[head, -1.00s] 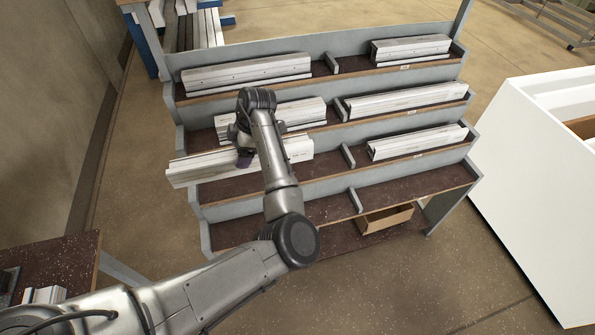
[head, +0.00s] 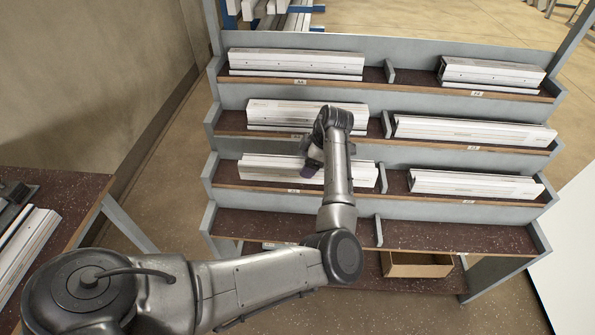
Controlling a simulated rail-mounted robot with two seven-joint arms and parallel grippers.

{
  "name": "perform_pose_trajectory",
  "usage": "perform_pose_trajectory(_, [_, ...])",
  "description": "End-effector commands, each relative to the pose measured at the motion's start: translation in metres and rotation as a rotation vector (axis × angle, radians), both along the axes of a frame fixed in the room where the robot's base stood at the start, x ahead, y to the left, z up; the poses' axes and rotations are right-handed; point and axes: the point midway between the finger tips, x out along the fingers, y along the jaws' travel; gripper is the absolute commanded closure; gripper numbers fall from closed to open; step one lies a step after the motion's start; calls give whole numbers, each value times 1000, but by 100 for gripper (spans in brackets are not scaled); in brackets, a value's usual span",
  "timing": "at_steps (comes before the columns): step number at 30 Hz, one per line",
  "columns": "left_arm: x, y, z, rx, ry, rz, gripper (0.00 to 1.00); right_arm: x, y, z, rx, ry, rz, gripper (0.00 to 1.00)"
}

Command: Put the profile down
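The profile (head: 265,168), a pale grooved metal bar, lies level along the left compartment of the third shelf tier from the top, parallel to the shelf edge. My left gripper (head: 310,170) is at the middle of this profile, reaching down from above. My arm hides most of its fingers, so I cannot tell whether they grip the bar or are apart from it. Whether the bar rests fully on the shelf is also hard to see. My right gripper is not in view.
The stepped rack (head: 400,232) holds similar profiles in its other upper compartments, with low dividers between left and right. The lowest step is bare. A cardboard box (head: 418,264) sits beneath it. A table (head: 75,190) with profiles stands at left, a white cabinet (head: 575,240) at right.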

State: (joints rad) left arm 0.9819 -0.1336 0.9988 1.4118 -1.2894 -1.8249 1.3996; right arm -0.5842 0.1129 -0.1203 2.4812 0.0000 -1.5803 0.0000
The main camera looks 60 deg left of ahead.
Motion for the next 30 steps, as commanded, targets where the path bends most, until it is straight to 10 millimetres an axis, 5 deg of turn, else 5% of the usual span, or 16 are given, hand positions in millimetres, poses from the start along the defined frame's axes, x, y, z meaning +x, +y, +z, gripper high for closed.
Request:
perform_pose_trajectory(12, [3, 69, -42, 1, -1, 1, 66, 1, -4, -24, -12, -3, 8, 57])
perform_pose_trajectory(22, [4, 78, -52, 1, -1, 0, 66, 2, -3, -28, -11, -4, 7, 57])
perform_pose_trajectory(30, [4, 78, -84, 1, -1, 0, 66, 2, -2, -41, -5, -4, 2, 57])
